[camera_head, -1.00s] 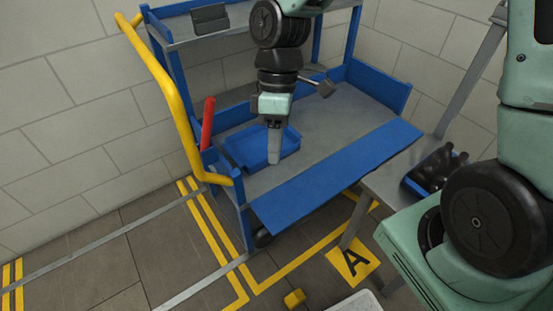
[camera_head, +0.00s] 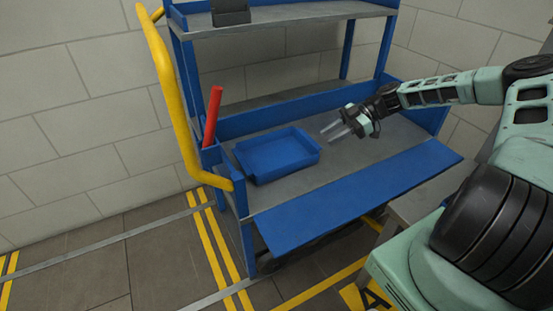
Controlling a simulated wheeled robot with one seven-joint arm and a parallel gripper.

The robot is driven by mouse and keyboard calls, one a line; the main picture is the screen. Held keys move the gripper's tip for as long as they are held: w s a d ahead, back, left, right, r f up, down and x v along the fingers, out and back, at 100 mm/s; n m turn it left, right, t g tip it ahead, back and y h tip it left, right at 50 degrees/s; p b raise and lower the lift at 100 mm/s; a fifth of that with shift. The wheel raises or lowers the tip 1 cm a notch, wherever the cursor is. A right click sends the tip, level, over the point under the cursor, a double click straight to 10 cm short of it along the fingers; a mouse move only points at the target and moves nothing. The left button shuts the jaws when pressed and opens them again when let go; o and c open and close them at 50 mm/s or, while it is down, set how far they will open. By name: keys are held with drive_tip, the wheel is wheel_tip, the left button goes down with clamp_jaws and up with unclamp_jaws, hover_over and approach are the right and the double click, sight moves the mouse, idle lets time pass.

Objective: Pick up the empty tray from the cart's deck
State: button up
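The empty blue tray (camera_head: 280,153) lies on the grey deck (camera_head: 345,160) of the blue cart, towards the deck's left end. Nothing shows inside it. My gripper (camera_head: 331,131) is above the deck, to the right of the tray and apart from it. Its two pale fingers point left towards the tray. They are spread with a gap between them and nothing in it.
A yellow handle (camera_head: 174,95) and a red upright bar (camera_head: 212,115) stand at the cart's left end. An upper shelf (camera_head: 300,14) with a dark box (camera_head: 230,11) hangs over the deck's back. A blue flap (camera_head: 360,193) slopes along the front.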

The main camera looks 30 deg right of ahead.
approach(286, 166)
drive_tip(key=x, duration=0.3)
drive_tip(key=shift+w+a, duration=0.2)
drive_tip(key=shift+w, duration=0.2)
drive_tip(key=x, duration=0.5)
drive_tip(key=shift+s+a+f+b, duration=0.1)
drive_tip(key=shift+s+f+b, duration=0.15)
drive_tip(key=shift+b, duration=0.15)
clamp_jaws()
drive_tip(key=shift+r, duration=0.1)
